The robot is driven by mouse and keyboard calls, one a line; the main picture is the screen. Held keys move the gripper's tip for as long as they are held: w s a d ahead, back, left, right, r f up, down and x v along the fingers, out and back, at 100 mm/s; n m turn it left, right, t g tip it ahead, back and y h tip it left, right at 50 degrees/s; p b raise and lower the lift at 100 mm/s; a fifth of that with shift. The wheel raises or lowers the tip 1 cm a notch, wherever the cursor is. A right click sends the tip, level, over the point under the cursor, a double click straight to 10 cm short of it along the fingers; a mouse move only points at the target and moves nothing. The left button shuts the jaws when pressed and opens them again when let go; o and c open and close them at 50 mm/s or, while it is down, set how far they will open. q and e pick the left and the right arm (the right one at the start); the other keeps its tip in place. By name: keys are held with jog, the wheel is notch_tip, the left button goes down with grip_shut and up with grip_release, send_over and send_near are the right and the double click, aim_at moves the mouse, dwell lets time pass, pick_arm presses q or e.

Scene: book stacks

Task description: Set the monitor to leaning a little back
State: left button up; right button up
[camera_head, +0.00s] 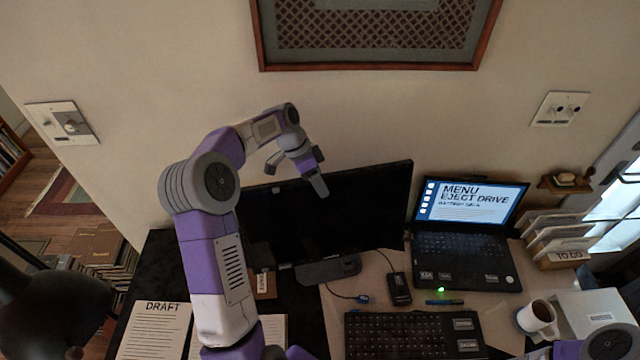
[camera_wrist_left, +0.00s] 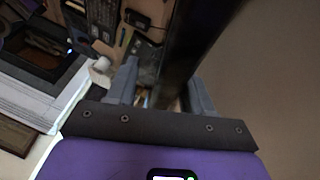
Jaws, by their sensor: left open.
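The monitor (camera_head: 365,210) is black with a dark screen and stands on the desk near the wall, on a dark base (camera_head: 330,269). My left gripper (camera_head: 296,178) is open at the monitor's top edge. In the left wrist view the monitor (camera_wrist_left: 187,45) shows as a dark slab running between the two fingers of my left gripper (camera_wrist_left: 163,85), with gaps visible beside it. I cannot tell whether either finger touches it. My left arm hides the monitor's left part. My right gripper is not in view; part of my right arm shows at the lower right.
A lit laptop (camera_head: 465,240) stands just right of the monitor. A keyboard (camera_head: 410,333), a black mouse (camera_head: 399,289) and a mug (camera_head: 537,317) are in front. Papers (camera_head: 155,330) lie at the left. A framed picture (camera_head: 375,30) hangs above.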

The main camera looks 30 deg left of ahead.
pick_arm(q)
jog(key=v, duration=0.6)
jog(key=shift+a+r, duration=0.2)
jog(key=shift+r, duration=0.2)
